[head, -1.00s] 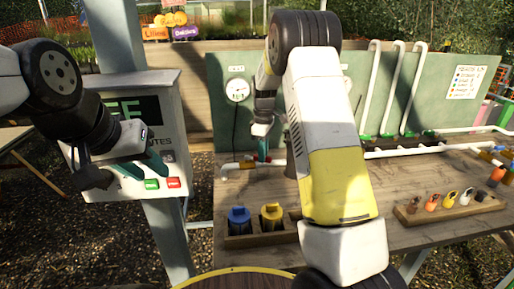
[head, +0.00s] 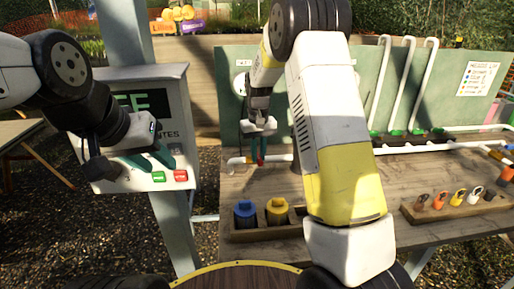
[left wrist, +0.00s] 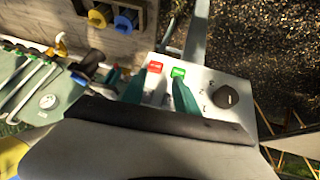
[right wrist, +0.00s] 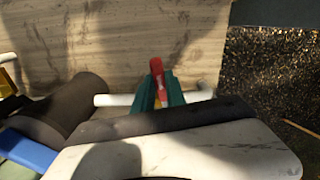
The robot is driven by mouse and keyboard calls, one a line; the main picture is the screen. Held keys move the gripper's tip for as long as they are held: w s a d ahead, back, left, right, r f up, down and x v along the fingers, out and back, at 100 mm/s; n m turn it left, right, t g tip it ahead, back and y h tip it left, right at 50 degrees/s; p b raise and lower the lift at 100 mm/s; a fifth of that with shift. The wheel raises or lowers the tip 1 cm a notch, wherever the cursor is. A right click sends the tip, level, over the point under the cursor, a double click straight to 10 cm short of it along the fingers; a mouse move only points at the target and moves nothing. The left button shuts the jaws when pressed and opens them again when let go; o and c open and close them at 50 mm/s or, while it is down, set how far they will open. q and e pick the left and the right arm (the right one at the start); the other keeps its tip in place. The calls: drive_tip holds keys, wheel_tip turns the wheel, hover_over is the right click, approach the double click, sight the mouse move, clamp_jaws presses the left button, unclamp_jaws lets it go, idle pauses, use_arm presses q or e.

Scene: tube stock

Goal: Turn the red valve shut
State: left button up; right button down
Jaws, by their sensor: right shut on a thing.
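The red valve handle (right wrist: 157,68) stands between the green fingers of my right gripper (right wrist: 158,88) in the right wrist view. The gripper is shut on it. In that view the handle points up the picture, across the white pipe (right wrist: 115,100). In the head view my right gripper (head: 258,150) reaches down to the pipe (head: 236,164), with a little red visible between its fingers. My left gripper (head: 152,166) is open and empty in front of the control box. In the left wrist view its fingers (left wrist: 158,92) are apart near the box's buttons.
The grey control box (head: 180,95) has a green button (head: 158,177) and a red button (head: 180,175). A blue-capped item (head: 245,213) and a yellow-capped item (head: 277,211) sit in a wooden holder. A rack of coloured tags (head: 440,212) lies on the right. My right arm hides the bench middle.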

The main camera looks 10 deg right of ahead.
drive_tip(key=shift+a+m, duration=0.55)
drive_tip(key=shift+m, duration=0.45)
drive_tip(key=shift+a+r, duration=0.1)
drive_tip(key=c, duration=1.4)
unclamp_jaws()
drive_tip(key=shift+o, duration=0.2)
wheel_tip(320, 180, up, 8)
